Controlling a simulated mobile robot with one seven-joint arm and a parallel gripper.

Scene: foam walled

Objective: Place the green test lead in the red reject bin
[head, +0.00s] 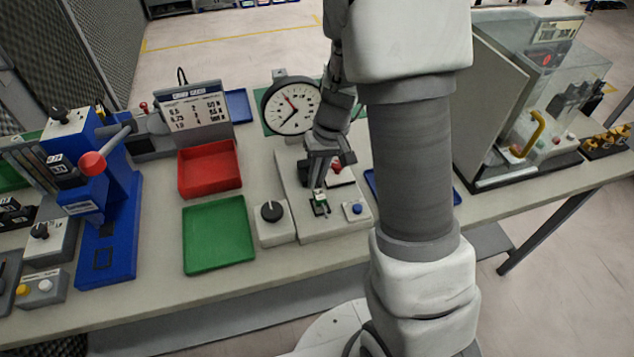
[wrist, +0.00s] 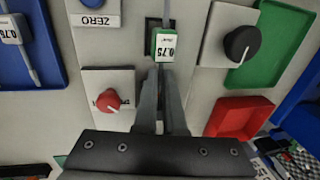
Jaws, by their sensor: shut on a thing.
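The green test lead (wrist: 163,46) has a white label reading 0.75. In the wrist view it stands at a dark slot in the grey fixture, and I cannot tell if its end is still in the slot. My gripper (wrist: 160,78) is shut on the lead. In the head view my gripper (head: 319,187) points down over the fixture, with the small green lead (head: 320,205) at its tips. The red reject bin (head: 210,185) is an open, empty tray left of the fixture. It also shows in the wrist view (wrist: 240,118) at lower right.
An empty green tray (head: 218,240) lies in front of the red bin. A black knob (head: 271,212), a dial gauge (head: 291,106) and a sign board (head: 207,120) stand nearby. A blue tray (wrist: 40,65) holds another labelled lead. A blue press (head: 110,200) is at left.

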